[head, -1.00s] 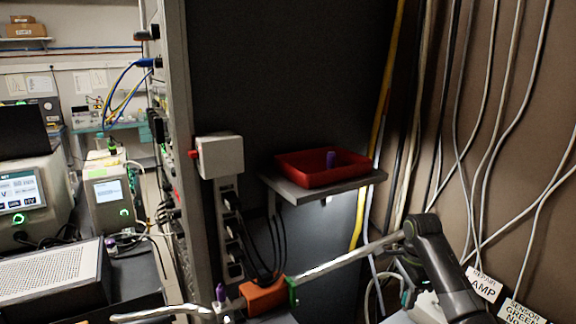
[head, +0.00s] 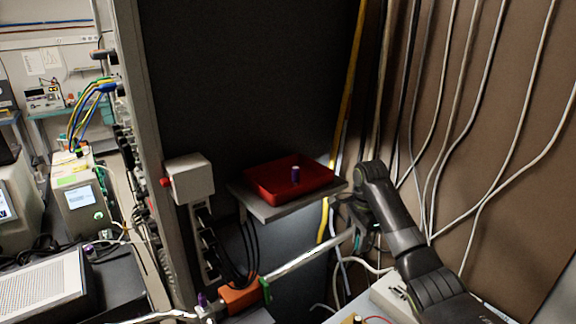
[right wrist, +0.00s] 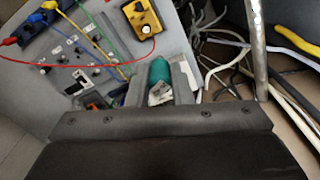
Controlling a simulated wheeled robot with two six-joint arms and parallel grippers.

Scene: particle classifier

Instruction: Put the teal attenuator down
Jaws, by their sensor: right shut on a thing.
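The teal attenuator (right wrist: 158,72) shows as a short rounded teal piece with a whitish label-like part below it. It sits between the two grey fingers of my right gripper (right wrist: 157,88), which is shut on it. In the head view my right gripper (head: 362,234) hangs at the end of the dark arm, just right of and below a small grey shelf. The attenuator is hard to make out there. My left gripper is not in view.
A red tray (head: 258,187) holding a purple cylinder (head: 295,174) sits on the grey shelf (head: 275,212). A metal bar (head: 310,255) with an orange block (head: 240,297) crosses below. Cables hang along the right wall. The right wrist view shows a grey panel (right wrist: 48,98) with leads and a yellow device (right wrist: 142,18).

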